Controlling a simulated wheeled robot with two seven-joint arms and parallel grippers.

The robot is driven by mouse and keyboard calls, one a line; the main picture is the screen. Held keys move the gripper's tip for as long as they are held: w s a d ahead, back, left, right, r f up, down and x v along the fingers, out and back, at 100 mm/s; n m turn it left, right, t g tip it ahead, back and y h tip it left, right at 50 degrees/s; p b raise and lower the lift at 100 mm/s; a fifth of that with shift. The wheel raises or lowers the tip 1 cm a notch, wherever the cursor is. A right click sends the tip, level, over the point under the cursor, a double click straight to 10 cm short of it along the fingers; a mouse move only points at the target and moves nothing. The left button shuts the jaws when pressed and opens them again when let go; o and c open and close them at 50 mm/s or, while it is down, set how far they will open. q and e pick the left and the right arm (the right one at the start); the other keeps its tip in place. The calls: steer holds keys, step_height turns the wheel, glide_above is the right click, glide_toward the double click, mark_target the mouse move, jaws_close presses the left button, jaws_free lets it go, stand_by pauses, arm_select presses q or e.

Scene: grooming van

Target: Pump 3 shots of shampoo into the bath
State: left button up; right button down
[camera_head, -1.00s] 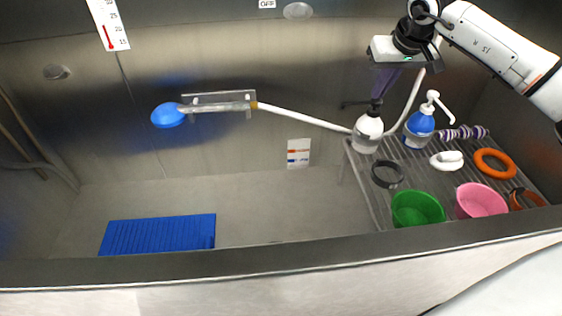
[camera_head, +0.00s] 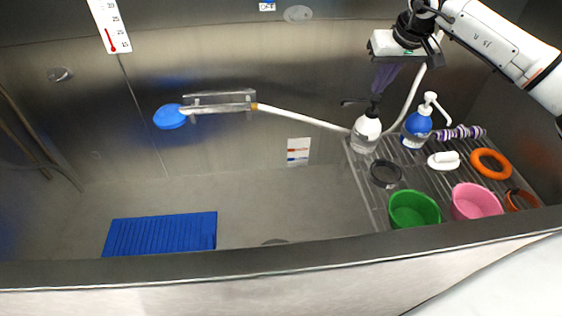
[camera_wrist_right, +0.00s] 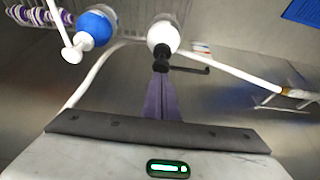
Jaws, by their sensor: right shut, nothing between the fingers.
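A white bottle with a black pump head (camera_head: 366,133) stands upright on the slatted rack; its dark spout points left. It also shows in the right wrist view (camera_wrist_right: 163,36). A blue bottle with a white pump (camera_head: 417,126) stands just right of it, and also shows in the right wrist view (camera_wrist_right: 97,27). My right gripper (camera_head: 378,94) is shut and empty, its purplish fingers pointing down right over the black pump head. In the wrist view the fingertips (camera_wrist_right: 161,75) meet the pump head; whether they press it I cannot tell. The bath (camera_head: 250,210) lies left of the rack. My left gripper is not in view.
On the rack (camera_head: 378,205) are a black ring (camera_head: 386,174), a white brush-like item (camera_head: 444,160), an orange ring (camera_head: 490,163), a green bowl (camera_head: 414,209) and a pink bowl (camera_head: 475,201). A blue mat (camera_head: 160,234) lies in the bath. A white hose (camera_head: 305,118) runs behind the bottles.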

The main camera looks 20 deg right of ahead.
step_height(320, 180, up, 3)
steer(key=p, duration=0.2)
steer(key=shift+f+p, duration=0.2)
steer(key=shift+p, duration=0.15)
steer(key=shift+r, duration=1.75)
